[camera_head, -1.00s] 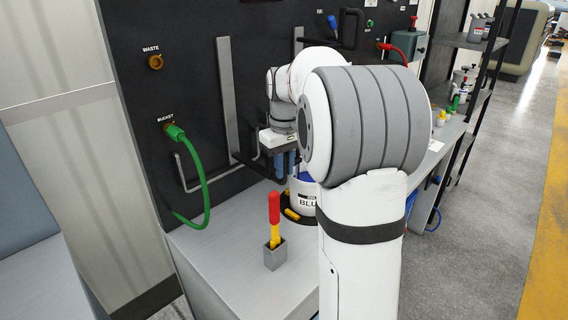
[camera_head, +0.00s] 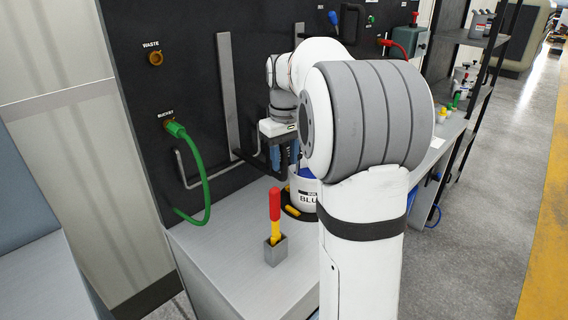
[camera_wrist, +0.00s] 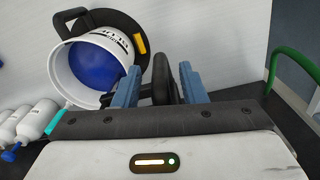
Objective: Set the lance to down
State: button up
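I take the lance to be the dark piece (camera_wrist: 163,78) between my fingers in the wrist view; its lower part is hidden. It seems to belong to the black arm reaching out from the wall rail (camera_head: 229,95). My gripper (camera_head: 284,154) has its blue fingers on either side of this piece; in the wrist view (camera_wrist: 158,85) a gap shows, at least on the left. The white bucket with blue contents (camera_wrist: 95,70) stands beside the fingers. In the head view the bucket (camera_head: 304,192) is partly hidden by my arm.
A red-and-yellow handle stands in a grey holder (camera_head: 275,252) on the bench (camera_head: 222,262). A green hose (camera_head: 205,185) hangs from the wall port marked BUCKET. A bent grey bar (camera_head: 185,170) sticks out left of my gripper. White bottles (camera_wrist: 38,118) lie left in the wrist view.

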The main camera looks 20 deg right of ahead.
notch_tip(320, 180, up, 6)
jog(key=shift+f, duration=0.15)
dwell(0.5)
